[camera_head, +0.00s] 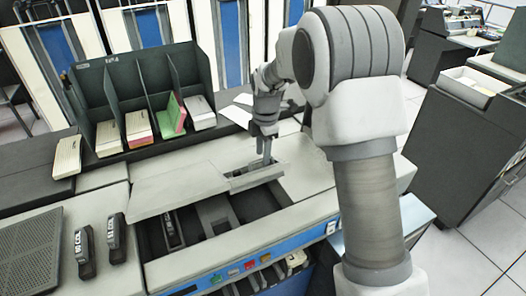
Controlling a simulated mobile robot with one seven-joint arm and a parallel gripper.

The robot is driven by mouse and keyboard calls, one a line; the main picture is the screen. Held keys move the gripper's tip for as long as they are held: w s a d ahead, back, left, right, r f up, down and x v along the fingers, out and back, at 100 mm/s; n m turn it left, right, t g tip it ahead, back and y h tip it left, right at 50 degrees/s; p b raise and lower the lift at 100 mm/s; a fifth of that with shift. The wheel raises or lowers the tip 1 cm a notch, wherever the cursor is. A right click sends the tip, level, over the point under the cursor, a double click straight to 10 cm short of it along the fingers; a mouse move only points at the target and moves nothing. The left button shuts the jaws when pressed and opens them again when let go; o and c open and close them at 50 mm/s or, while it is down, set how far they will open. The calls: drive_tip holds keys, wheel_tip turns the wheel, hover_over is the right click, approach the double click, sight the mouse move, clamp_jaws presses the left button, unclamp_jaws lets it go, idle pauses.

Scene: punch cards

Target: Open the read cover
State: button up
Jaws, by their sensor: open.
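The card machine stands in front of me with a pale top and a blue control strip (250,262) along its front. A flat grey cover (175,187) on its top is tilted, and a dark recess with inner parts (205,222) shows below its front edge. I cannot tell whether this is the read cover. My gripper (265,160) points down at the right end of this cover, close above a small raised grey part (250,178). Its fingers look slim and hold nothing that I can see. Contact with the part is unclear. My arm hides the machine's right side.
A dark rack (147,95) with several card stacks stands behind the machine. A loose card stack (67,157) lies left of it. Two black labelled blocks (116,238) sit at the front left. A dark cabinet (460,150) stands at the right, with floor between.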

drive_tip(key=shift+c, duration=0.3)
clamp_jaws()
idle(1.1)
